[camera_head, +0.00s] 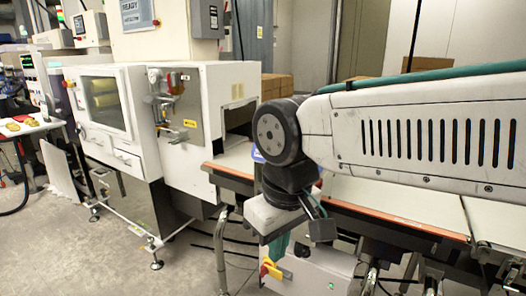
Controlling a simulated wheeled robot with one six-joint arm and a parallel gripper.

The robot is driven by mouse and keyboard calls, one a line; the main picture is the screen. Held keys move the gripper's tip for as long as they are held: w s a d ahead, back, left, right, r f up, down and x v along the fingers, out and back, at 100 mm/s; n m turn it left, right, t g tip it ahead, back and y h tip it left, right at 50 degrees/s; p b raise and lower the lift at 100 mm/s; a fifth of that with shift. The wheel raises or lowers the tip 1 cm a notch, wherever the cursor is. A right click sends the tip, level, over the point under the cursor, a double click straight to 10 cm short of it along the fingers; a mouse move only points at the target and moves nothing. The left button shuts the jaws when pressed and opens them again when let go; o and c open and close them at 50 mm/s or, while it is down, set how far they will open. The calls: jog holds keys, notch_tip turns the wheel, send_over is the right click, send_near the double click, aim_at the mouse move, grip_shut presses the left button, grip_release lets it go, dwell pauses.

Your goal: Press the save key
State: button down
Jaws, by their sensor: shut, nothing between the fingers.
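I cannot make out the save key in this view. My arm comes in from the right, and its wrist hangs down over the front edge of the belt. My gripper (314,212) is below the wrist, small and dark, and looks shut with nothing in it. Its fingertips are hard to make out. A pale grey box (267,216) sits just left of the gripper, partly covered by the wrist. I cannot tell whether they touch. A small blue patch (258,156) shows left of the wrist, mostly hidden behind it.
The white conveyor belt (375,198) with an orange front edge runs behind and below my arm. A white cabinet (304,272) with a red and yellow switch (270,268) stands beneath. A large white machine (200,150) is at left. Cardboard boxes (275,86) stand behind. Floor at lower left is open.

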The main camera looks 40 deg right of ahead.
aim_at(256, 150)
jog(key=w+d+r+m+t, duration=0.1)
jog(key=w+d, duration=0.4)
jog(key=w, duration=0.6)
jog(key=w+d+r+m+t+h, duration=0.1)
jog(key=w+d+m+t, duration=0.2)
jog(key=w, duration=0.7)
jog(key=w+d+r+m+t+h, duration=0.1)
jog(key=w+d+r+m+t, duration=0.1)
jog(key=w+d+m, duration=0.5)
jog(key=w, duration=0.4)
jog(key=shift+w+t, duration=0.3)
jog(key=shift+w+d+f, duration=0.45)
jog(key=shift+d+f, duration=0.2)
jog(key=shift+d, duration=0.55)
jog(key=shift+w+d+f, duration=0.4)
jog(key=shift+d+f, duration=0.25)
jog(key=shift+d, duration=0.55)
jog(key=shift+w+d+f, duration=0.45)
jog(key=shift+d+f, duration=0.2)
jog(key=shift+d, duration=0.55)
jog(key=shift+d, duration=0.1)
jog(key=shift+w+d+f, duration=0.15)
jog(key=shift+d+f, duration=0.05)
jog(key=shift+d, duration=0.05)
